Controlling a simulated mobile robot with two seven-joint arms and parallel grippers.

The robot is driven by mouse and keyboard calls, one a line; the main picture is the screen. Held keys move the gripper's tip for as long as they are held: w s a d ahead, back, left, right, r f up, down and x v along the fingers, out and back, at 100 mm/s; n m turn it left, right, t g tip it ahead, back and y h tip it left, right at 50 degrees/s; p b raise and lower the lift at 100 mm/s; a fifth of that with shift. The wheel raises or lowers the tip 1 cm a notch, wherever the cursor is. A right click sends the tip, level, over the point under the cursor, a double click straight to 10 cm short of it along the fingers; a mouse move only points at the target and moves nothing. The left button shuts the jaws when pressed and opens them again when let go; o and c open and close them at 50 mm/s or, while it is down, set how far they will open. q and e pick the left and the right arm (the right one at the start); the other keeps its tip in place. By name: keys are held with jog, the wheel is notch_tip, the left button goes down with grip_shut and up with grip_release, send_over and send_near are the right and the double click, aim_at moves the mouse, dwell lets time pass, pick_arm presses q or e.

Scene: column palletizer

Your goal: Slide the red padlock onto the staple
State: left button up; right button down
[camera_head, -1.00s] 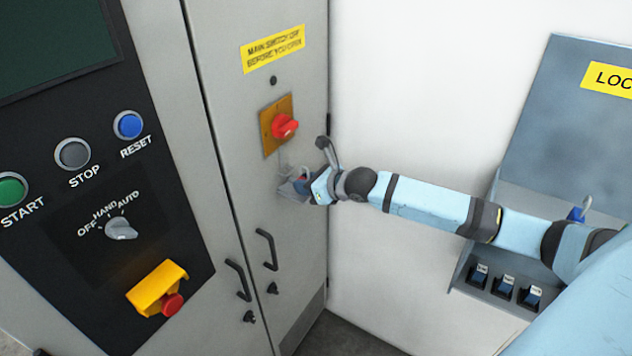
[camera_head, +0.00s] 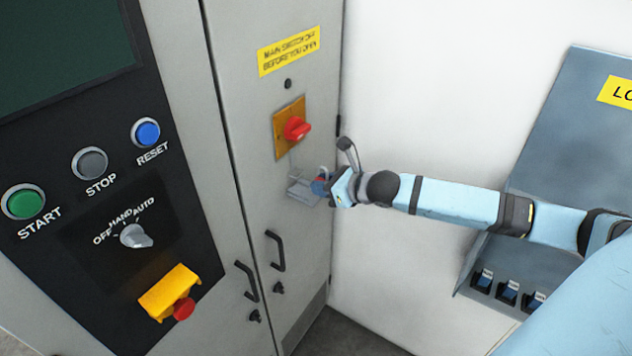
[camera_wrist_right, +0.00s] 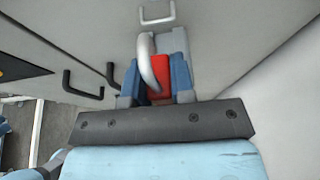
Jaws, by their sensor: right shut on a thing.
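My right gripper (camera_head: 320,187) is shut on the red padlock, in front of the grey cabinet door below the red rotary switch. In the right wrist view the red padlock (camera_wrist_right: 159,68) sits between the blue fingers of the gripper (camera_wrist_right: 157,80). Its grey curved shackle (camera_wrist_right: 147,58) stands out at the left of the body. The U-shaped grey staple (camera_wrist_right: 158,14) is on the door, ahead of the padlock, and a gap shows between it and the shackle. In the head view the gripper largely hides the padlock. My left gripper is not in view.
The red switch (camera_head: 297,128) on its orange plate is just above the gripper. Black door handles (camera_head: 274,250) are below. A control panel (camera_head: 60,130) is at the left. A grey lockout box (camera_head: 575,130) is at the right, behind my arm.

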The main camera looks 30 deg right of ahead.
jog(key=shift+s+d, duration=0.5)
jog(key=shift+s, duration=0.25)
jog(key=shift+s+d+r+p, duration=0.1)
jog(key=shift+s+d+p, duration=0.1)
jog(key=shift+s, duration=0.25)
jog(key=shift+s+d+p, duration=0.1)
jog(key=shift+s+p, duration=0.1)
jog(key=shift+s, duration=0.2)
jog(key=shift+a, duration=0.1)
